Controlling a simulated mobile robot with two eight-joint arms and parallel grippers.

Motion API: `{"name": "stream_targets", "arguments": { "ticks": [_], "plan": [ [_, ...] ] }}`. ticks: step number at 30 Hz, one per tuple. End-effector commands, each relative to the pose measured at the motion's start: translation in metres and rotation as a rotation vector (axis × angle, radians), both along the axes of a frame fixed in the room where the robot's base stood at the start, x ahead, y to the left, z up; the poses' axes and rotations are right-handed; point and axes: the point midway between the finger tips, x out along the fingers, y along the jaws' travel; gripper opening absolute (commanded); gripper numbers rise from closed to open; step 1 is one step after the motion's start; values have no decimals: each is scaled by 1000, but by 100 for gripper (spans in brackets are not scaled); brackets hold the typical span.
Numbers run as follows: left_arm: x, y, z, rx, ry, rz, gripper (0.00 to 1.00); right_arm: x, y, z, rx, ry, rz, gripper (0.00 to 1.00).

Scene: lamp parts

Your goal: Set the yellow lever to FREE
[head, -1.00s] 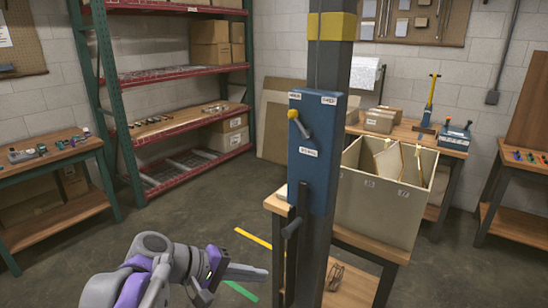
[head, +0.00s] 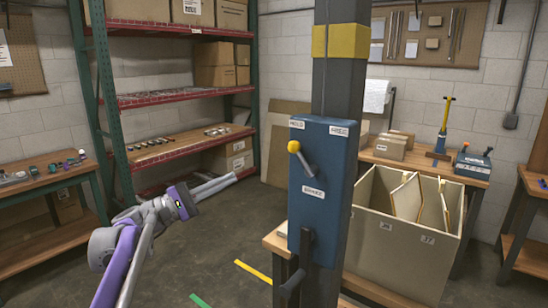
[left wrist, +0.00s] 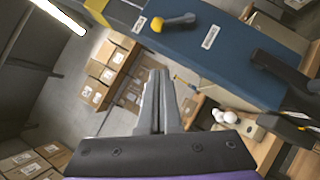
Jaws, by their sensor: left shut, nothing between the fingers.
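A blue box (head: 323,185) is fixed to the dark upright post. The lever with the yellow knob (head: 294,146) is on its front, tilted up and left toward the upper left label, which appears to read HOLD. A label that appears to read FREE (head: 339,131) is at the upper right. My left gripper (head: 234,178) is shut and empty, apart from the box on its left. In the left wrist view its closed fingers (left wrist: 157,74) are below the yellow lever (left wrist: 157,24) in the picture, not touching it. My right gripper is not in view.
A bin with dividers (head: 398,240) stands right of the post on a wooden table. Shelving (head: 115,110) stands at the left. Open floor lies between shelving and post.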

Motion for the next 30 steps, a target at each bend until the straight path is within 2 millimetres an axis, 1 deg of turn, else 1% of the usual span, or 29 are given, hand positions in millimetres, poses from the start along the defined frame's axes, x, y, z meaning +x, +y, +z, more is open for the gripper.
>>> {"name": "stream_targets", "arguments": {
  "ticks": [4,8,15,19,24,30],
  "plan": [
    [2,-6,2,1,0,-1,0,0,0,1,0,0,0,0],
    [8,-23,9,1,-1,-3,0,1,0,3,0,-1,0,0],
    [28,-68,26,1,0,-4,0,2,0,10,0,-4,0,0],
    [38,-90,34,2,1,-3,0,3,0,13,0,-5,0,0],
    [27,-108,47,2,0,-1,0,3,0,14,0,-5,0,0],
    [23,-117,54,2,0,0,0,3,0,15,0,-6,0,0]
  ]
}}
